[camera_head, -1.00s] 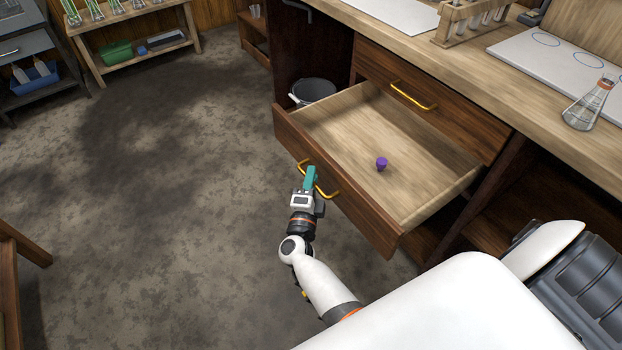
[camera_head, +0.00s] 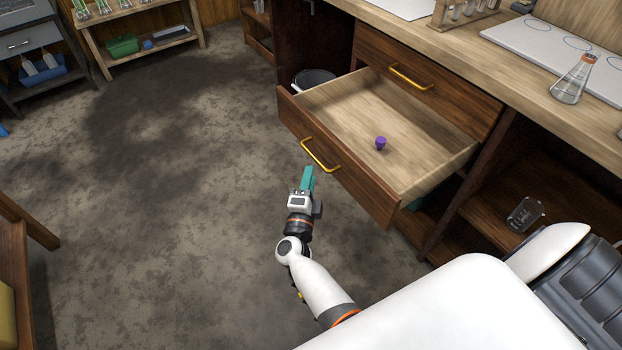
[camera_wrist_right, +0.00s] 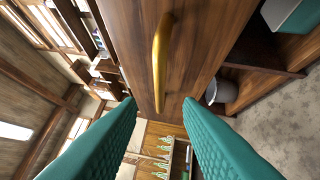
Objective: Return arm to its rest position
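My right gripper (camera_head: 308,179), with teal fingers, is just in front of the pulled-out wooden drawer (camera_head: 352,182), over the floor. In the wrist view, the two fingers of my right gripper (camera_wrist_right: 161,115) are spread apart with nothing between them. The brass drawer handle (camera_head: 320,157) is apart from the fingers; in the wrist view the handle (camera_wrist_right: 161,62) lies beyond the fingertips. A small purple stopper (camera_head: 381,142) is inside the drawer. My left gripper is not in view.
A closed upper drawer has its own brass handle (camera_head: 411,79). A flask (camera_head: 574,80) stands on the counter, and a glass beaker (camera_head: 525,213) is on the open shelf below. A dark bucket (camera_head: 315,78) is behind the drawer. The floor left of my arm is clear.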

